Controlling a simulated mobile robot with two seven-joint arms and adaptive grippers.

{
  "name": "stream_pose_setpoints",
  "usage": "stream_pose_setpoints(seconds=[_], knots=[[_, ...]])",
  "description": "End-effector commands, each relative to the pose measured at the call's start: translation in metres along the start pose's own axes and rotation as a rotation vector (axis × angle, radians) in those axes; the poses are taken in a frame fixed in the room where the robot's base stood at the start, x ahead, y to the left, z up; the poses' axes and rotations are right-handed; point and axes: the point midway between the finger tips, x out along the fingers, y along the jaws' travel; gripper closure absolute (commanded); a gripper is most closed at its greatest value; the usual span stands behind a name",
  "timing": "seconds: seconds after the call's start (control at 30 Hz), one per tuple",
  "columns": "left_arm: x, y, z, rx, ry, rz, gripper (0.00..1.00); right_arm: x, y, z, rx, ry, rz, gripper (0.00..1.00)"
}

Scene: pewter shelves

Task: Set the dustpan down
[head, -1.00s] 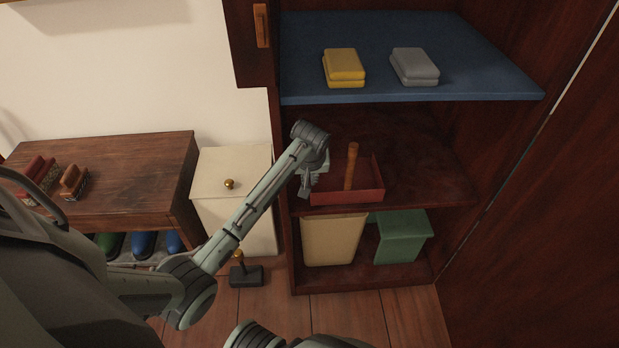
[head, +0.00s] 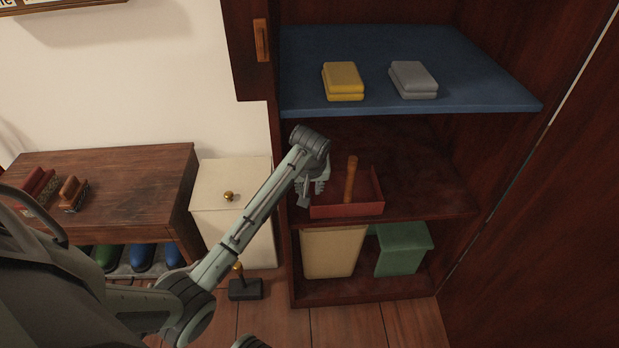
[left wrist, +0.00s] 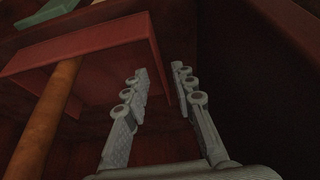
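The red dustpan (head: 348,210) sits on the dark middle shelf (head: 432,195), at its left front part, with its brown handle (head: 351,180) sticking up. My left gripper (head: 313,192) is at the dustpan's left side. In the left wrist view, the dustpan (left wrist: 85,48) fills the upper left, its handle (left wrist: 45,118) below. The fingers of my left gripper (left wrist: 159,72) stand apart there, with a gap between them. The dustpan's side edge shows in that gap; I see no finger pressing on it. My right gripper is out of view.
A blue upper shelf (head: 460,85) holds a yellow sponge stack (head: 343,82) and a grey one (head: 413,80). Below stand a cream bin (head: 330,252) and a green bin (head: 402,250). A white cabinet (head: 235,225) is left of the shelves. The middle shelf's right side is clear.

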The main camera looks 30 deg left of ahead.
Motion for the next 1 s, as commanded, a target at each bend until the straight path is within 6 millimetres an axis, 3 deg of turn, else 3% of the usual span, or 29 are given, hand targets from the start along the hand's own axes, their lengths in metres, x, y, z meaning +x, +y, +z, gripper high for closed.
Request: stream_pose_setpoints(seconds=[0.2,0.43,0.67,1.0], knots=[[-0.050,0.000,-0.001,-0.002,0.003,0.003,0.74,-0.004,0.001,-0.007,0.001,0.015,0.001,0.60],[-0.084,0.000,0.000,-0.001,0.001,0.001,0.74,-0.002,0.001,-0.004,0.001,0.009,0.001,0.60],[-0.093,0.000,0.000,-0.001,-0.001,0.000,0.74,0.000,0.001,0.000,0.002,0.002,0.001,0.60],[-0.086,-0.002,0.005,0.015,-0.005,-0.002,0.74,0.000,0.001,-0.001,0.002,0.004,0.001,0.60]])
